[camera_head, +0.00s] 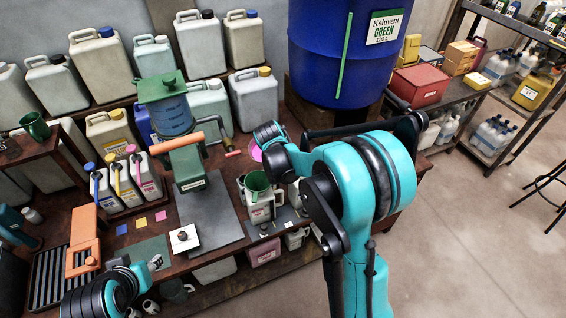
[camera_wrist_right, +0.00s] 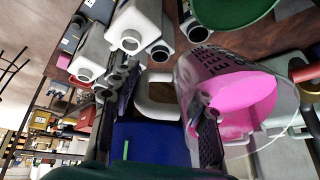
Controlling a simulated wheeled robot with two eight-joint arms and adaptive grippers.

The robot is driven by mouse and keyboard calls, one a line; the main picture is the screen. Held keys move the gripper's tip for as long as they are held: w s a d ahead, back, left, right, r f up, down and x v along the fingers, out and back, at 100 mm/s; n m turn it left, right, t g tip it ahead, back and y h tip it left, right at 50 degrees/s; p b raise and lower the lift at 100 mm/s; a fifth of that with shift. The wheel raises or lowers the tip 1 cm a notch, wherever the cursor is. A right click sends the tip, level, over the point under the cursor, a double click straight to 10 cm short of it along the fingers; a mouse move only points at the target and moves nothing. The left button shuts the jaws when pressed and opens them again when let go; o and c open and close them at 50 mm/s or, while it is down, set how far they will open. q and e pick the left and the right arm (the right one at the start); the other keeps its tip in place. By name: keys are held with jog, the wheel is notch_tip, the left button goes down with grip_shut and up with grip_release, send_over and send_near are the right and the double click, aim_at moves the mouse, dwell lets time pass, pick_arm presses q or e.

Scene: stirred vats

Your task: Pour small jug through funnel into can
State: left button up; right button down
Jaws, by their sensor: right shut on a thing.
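The small jug (camera_wrist_right: 268,125) is clear with pink liquid in it, large in the wrist view beside my right gripper (camera_wrist_right: 160,98). My right gripper is shut on it; the exact contact is hard to see. In the head view only a pink patch of the jug (camera_head: 255,152) shows, behind my right arm. The green funnel (camera_head: 258,181) stands in the mouth of the pale can (camera_head: 260,210), just below the jug in the picture. The funnel's green rim also shows at the top of the wrist view (camera_wrist_right: 228,12). My left gripper (camera_head: 156,263) is low at left, away from these, its jaws unclear.
Small jugs (camera_head: 128,180) with coloured caps stand further left. A large blue drum (camera_head: 335,50) is behind. A grey mat (camera_head: 212,215) gives some free room.

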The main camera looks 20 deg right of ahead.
jog(key=shift+s+a+r+t+h+b, duration=0.15)
jog(key=shift+r+t+h+b, duration=0.2)
jog(key=shift+t+h+b, duration=1.25)
jog(key=shift+s+a+r+t+h+b, duration=0.1)
jog(key=shift+r+t+h+b, duration=0.55)
jog(key=shift+b, duration=1.8)
jog(key=shift+s+a+r+t+h+b, duration=0.1)
jog(key=shift+a+t+h+b, duration=0.05)
jog(key=shift+t+h+b, duration=1.55)
jog(key=shift+s+a+r+n+t+h+b, duration=0.3)
jog(key=shift+r+h+b, duration=0.2)
jog(key=shift+b, duration=1.25)
jog(key=shift+s+a+r+t+h+b, duration=0.45)
jog(key=shift+t+h+b, duration=0.4)
jog(key=shift+b, duration=0.5)
jog(key=shift+s+a+r+t+h+b, duration=0.4)
jog(key=shift+t+h+b, duration=0.35)
jog(key=shift+b, duration=0.6)
jog(key=shift+w, duration=0.1)
jog(key=shift+a, duration=0.1)
